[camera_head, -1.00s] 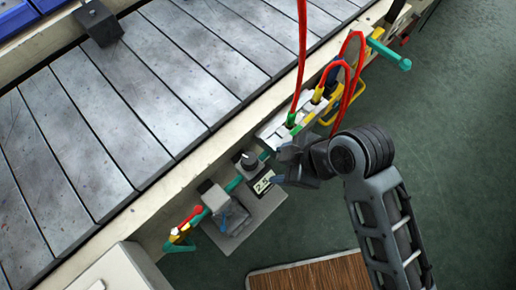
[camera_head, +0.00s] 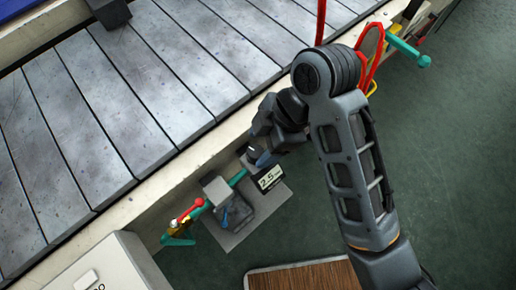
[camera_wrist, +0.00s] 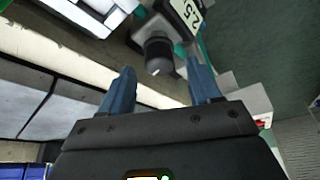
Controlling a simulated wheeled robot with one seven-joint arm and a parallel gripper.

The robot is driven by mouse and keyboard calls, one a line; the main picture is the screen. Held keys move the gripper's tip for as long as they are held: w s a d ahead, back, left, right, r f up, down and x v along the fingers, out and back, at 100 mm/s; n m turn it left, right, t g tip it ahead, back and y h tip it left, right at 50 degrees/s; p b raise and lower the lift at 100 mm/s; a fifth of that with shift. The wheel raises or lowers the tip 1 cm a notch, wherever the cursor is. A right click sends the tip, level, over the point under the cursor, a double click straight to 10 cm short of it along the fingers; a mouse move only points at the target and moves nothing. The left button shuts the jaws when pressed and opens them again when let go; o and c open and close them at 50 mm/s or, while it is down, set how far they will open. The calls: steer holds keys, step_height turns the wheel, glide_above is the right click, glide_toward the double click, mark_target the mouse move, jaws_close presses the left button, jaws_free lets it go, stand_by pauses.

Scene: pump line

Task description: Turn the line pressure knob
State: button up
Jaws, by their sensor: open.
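The line pressure knob (camera_wrist: 158,52) is a dark round knob with a white mark, on the grey fixture beside the conveyor. In the wrist view it shows just ahead of and between the two blue fingertips, with a visible gap on either side. My gripper (camera_wrist: 160,77) is open and empty. A display reading 2.5 (camera_wrist: 190,12) stands next to the knob; it also shows in the head view (camera_head: 270,178). I cannot tell the remaining depth between fingertips and knob.
The slatted conveyor (camera_head: 150,90) runs along the left. A grey box with a blue lever (camera_head: 232,213) and a red-tipped valve handle (camera_head: 188,211) lie below the knob. A white cabinet (camera_head: 110,265) stands lower left. Green floor is clear at right.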

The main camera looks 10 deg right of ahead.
mark_target(255, 154)
steer(key=shift+x, duration=1.25)
steer(key=shift+c, duration=0.3)
steer(key=c, duration=1)
steer(key=shift+o, duration=0.2)
steer(key=shift+r+p, duration=0.1)
steer(key=shift+p, duration=0.4)
